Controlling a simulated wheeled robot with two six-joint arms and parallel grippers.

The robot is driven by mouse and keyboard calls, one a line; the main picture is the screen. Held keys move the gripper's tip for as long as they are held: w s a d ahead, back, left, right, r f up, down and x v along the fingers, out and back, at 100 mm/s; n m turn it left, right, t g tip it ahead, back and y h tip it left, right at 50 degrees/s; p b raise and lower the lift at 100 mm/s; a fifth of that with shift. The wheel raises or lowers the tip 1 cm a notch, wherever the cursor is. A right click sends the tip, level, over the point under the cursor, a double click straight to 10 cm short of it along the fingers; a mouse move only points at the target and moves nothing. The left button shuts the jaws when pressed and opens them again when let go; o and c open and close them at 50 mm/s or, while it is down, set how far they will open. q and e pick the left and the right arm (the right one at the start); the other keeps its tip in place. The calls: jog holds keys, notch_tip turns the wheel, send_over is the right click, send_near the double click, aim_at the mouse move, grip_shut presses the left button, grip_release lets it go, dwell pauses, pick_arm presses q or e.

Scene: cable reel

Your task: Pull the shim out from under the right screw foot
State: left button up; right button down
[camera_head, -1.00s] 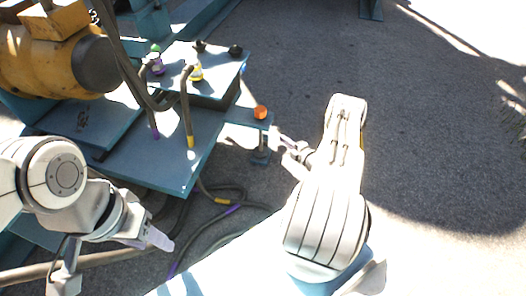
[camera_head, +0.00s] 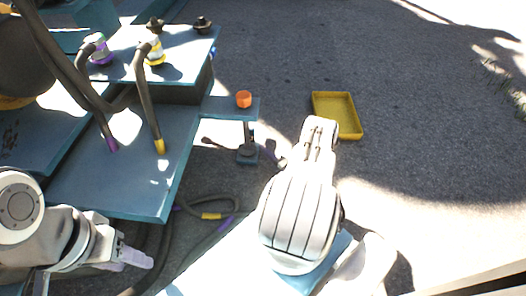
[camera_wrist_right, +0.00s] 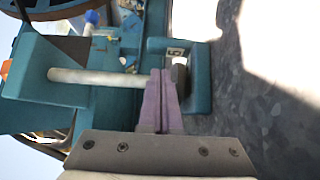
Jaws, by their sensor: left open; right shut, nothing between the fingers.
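The right screw foot (camera_head: 248,151) stands under a teal bracket with an orange cap (camera_head: 244,99). In the right wrist view its pale screw rod (camera_wrist_right: 100,77) runs sideways to a dark pad (camera_wrist_right: 180,74). A teal plate marked 5 (camera_wrist_right: 200,75) lies around the pad and looks like the shim; the contact between them is partly hidden. My right gripper (camera_wrist_right: 162,100) is shut and empty, its purple fingertips in front of the rod's pad end. It shows small beside the foot in the head view (camera_head: 281,157). My left gripper (camera_head: 135,259) is open and empty at lower left.
A yellow tray (camera_head: 338,114) lies on the asphalt right of the foot. The teal reel stand (camera_head: 125,180) with hoses and coloured fittings fills the left. Cables (camera_head: 212,215) lie below it. The ground at upper right is clear.

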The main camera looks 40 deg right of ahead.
aim_at(253, 139)
jog(key=w+b, duration=0.1)
jog(key=w, duration=0.2)
jog(key=w+b, duration=0.2)
jog(key=w, duration=0.1)
jog(key=shift+w+d+f, duration=0.1)
jog(key=shift+w+f, duration=0.05)
jog(key=shift+f, duration=0.05)
jog(key=shift+w+d+r+b, duration=0.1)
jog(key=shift+w+b, duration=0.1)
jog(key=shift+w, duration=0.15)
jog(key=shift+w+r+b, duration=0.1)
jog(key=shift+w+b, duration=0.05)
jog(key=shift+w, duration=0.2)
